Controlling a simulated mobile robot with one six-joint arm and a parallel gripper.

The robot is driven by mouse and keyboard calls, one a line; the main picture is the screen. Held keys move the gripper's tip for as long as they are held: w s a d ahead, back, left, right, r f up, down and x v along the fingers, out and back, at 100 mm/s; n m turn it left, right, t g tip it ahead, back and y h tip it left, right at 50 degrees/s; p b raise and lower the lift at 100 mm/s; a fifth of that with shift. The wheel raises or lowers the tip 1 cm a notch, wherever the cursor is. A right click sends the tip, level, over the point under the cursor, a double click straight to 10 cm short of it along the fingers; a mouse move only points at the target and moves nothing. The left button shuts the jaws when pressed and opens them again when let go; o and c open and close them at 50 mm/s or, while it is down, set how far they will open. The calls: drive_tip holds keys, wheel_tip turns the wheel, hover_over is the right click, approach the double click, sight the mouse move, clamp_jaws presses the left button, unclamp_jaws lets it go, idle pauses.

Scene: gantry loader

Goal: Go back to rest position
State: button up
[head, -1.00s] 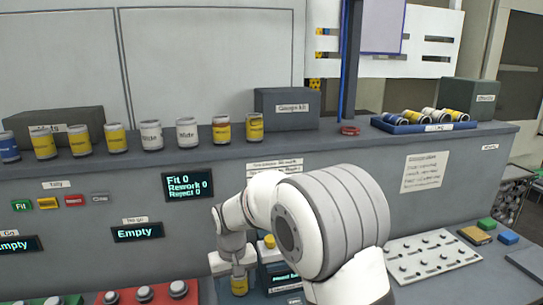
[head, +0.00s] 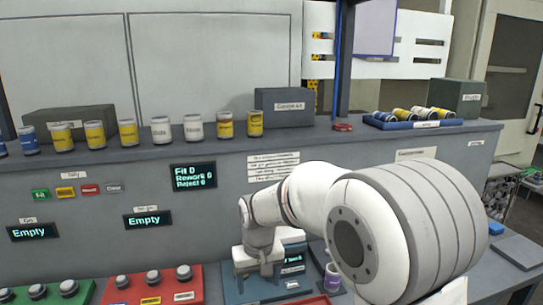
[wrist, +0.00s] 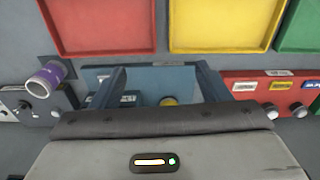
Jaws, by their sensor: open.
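My gripper (head: 258,268) is at the end of my bent arm, low over the blue station (head: 235,288) at the front of the bench. In the wrist view my gripper (wrist: 160,80) has its two dark fingers well apart with nothing held between them. A small round yellow thing (wrist: 168,101) shows beyond the fingers on the blue station; I cannot tell whether it is a can or a knob. A purple can (wrist: 48,76) stands off to the left in the wrist view, and it also shows beside my arm in the head view (head: 332,277).
A shelf holds a row of yellow, white and blue cans (head: 160,130), a dark box (head: 285,107) and a blue tray (head: 412,125). A red knob panel (head: 130,292) stands left of my gripper. Red (wrist: 98,50), yellow (wrist: 170,49) and green (wrist: 312,50) trays show in the wrist view.

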drive_tip(key=s+d+r+m+t, duration=0.1)
drive_tip(key=s+d+r, duration=0.2)
drive_tip(key=s+d, duration=0.6)
drive_tip(key=s+d+r+m+t, duration=0.1)
drive_tip(key=s+d+r+m, duration=0.1)
drive_tip(key=s+d, duration=0.7)
drive_tip(key=shift+s+d+r+m, duration=0.25)
drive_tip(key=shift+s+r, duration=0.2)
drive_tip(key=shift+s, duration=0.3)
